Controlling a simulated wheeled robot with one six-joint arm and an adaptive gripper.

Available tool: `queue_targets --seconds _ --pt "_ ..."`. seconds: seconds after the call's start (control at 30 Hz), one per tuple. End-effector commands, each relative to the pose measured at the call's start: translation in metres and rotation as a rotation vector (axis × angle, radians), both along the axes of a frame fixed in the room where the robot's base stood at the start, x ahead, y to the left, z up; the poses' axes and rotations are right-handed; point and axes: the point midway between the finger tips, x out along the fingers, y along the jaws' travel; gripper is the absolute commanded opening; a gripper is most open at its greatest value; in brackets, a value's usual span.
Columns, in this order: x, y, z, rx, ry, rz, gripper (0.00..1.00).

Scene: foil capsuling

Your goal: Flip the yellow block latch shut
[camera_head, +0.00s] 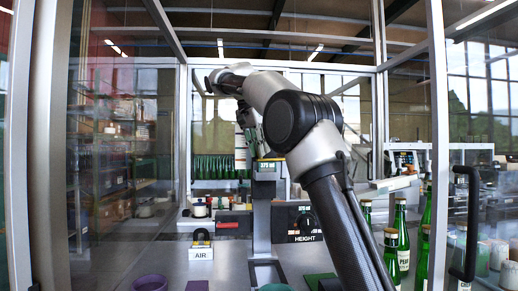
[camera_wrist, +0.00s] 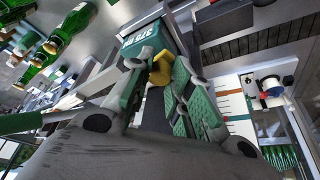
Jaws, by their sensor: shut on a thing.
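The fingers hide part of the latch. In the head view, the labelled block (camera_head: 265,168) sits on the upright column of the machine (camera_head: 262,215). My arm reaches over to it from the front right, and my gripper (camera_head: 252,142) is small and partly hidden there.
Green bottles (camera_head: 403,240) stand at the right, near a door frame with a black handle (camera_head: 466,222). An AIR sign (camera_head: 201,254) and a HEIGHT panel (camera_head: 305,225) flank the column.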

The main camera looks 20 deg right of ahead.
Motion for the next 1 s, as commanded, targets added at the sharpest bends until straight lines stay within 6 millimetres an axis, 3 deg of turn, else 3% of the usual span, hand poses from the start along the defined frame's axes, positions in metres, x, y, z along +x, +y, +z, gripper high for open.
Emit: queue_targets --seconds 0.13,0.17,0.27,0.63,1.0 --pt "0.001 -0.001 0.001 -0.001 -0.004 0.000 0.00" --pt "0.001 -0.001 0.001 -0.001 -0.005 0.001 0.24" --pt "0.001 -0.001 0.001 -0.001 -0.004 0.000 0.43" --pt "0.001 0.001 0.002 0.000 -0.003 0.001 0.44" --pt "-0.004 0.012 0.035 -0.001 -0.005 0.001 0.44"
